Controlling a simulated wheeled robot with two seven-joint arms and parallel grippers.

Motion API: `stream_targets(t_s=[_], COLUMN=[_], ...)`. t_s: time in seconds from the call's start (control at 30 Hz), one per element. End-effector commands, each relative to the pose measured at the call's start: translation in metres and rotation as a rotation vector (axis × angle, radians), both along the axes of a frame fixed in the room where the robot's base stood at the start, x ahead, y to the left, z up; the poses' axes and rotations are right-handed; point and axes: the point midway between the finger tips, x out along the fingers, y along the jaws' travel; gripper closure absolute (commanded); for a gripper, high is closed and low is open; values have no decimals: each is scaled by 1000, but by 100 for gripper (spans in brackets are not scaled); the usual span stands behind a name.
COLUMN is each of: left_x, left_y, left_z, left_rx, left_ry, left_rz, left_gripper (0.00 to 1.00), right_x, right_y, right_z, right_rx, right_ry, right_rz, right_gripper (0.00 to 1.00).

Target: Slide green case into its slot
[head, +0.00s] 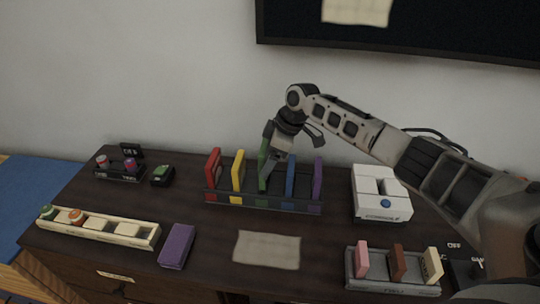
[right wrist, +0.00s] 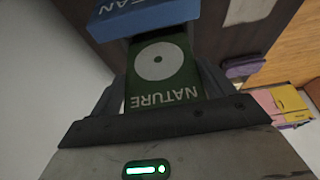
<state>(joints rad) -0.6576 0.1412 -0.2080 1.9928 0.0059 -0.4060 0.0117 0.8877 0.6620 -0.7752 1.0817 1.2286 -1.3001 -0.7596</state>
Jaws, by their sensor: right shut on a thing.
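A dark rack (head: 232,201) stands mid-table and holds a red case (head: 212,172), a yellow case (head: 238,172), a blue case (head: 290,178) and a purple case (head: 317,180). The green case (head: 263,165) is upright between the yellow and blue ones. My right gripper (head: 270,163) is shut on it from above and behind. In the right wrist view the green case (right wrist: 162,72) shows "NATURE" and a pale disc between the fingers, with the blue case (right wrist: 150,15) close by. Whether its lower edge is fully down in the rack is hard to tell. My left gripper is out of view.
A white console (head: 381,195) stands right of the rack. A tray with pink, brown and cream blocks (head: 390,284) is at front right. A purple box (head: 177,246) and a cream tray (head: 100,227) are at left. A beige cloth (head: 267,250) lies in front of the rack.

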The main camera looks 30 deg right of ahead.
Motion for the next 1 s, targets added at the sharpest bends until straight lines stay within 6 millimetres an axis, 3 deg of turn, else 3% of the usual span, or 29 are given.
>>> stream_targets(t_s=[1.0], left_x=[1], left_y=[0], left_z=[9], left_rx=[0], left_ry=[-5], left_rz=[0], left_gripper=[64], right_x=[0], right_y=[1], right_z=[1], right_rx=[2], right_ry=[0], right_rz=[-1], right_gripper=[46])
